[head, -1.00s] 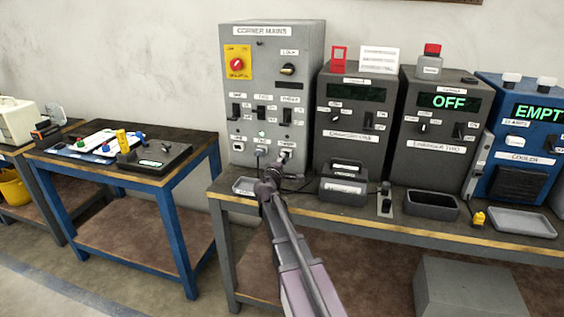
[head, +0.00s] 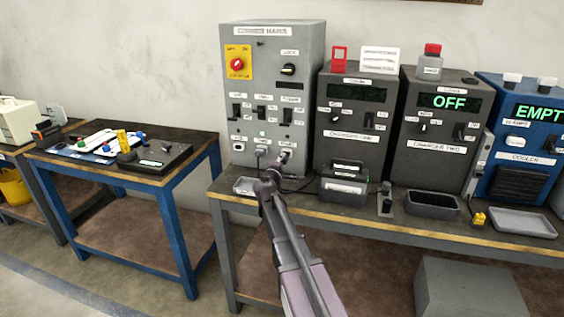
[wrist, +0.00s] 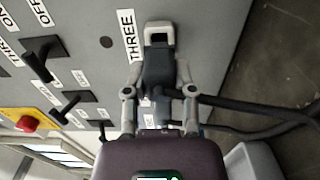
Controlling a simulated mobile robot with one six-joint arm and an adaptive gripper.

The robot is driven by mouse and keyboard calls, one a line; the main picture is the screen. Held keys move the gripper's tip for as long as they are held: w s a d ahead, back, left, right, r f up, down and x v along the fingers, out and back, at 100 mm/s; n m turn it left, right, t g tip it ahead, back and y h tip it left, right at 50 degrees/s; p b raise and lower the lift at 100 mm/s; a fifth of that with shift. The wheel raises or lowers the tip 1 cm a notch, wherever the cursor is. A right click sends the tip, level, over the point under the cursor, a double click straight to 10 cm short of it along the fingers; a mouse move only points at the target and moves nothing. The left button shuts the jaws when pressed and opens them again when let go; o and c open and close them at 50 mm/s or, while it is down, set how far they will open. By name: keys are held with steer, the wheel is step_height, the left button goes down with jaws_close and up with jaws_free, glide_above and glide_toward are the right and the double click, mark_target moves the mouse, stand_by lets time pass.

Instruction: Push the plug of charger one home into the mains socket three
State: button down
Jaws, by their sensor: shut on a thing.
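The corner mains box (head: 271,80) is a tall grey cabinet at the back of the grey bench. Socket three (wrist: 158,34) is a pale-rimmed opening beside the THREE label in the wrist view. My gripper (wrist: 159,80) is shut on the dark plug of charger one (wrist: 158,72), whose front end meets the socket's rim. I cannot tell how deep the plug sits. Its black cable (wrist: 240,112) trails to the right. In the head view my gripper (head: 280,165) is at the lower right of the box, and the plug is mostly hidden.
Another plug (head: 261,152) sits in the neighbouring socket to the left. Charger one (head: 352,125), charger two (head: 437,125) and the blue cooler (head: 520,130) stand to the right. A grey tray (head: 245,187) lies in front of the box. A blue-framed table (head: 165,180) is at left.

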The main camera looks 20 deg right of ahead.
steer(key=shift+x, duration=1.45)
stand_by(0.7)
steer(key=shift+c, duration=1.8)
jaws_free()
steer(key=shift+s, duration=0.1)
steer(key=v, duration=1.1)
steer(key=shift+s+a, duration=0.25)
steer(key=shift+s, duration=0.05)
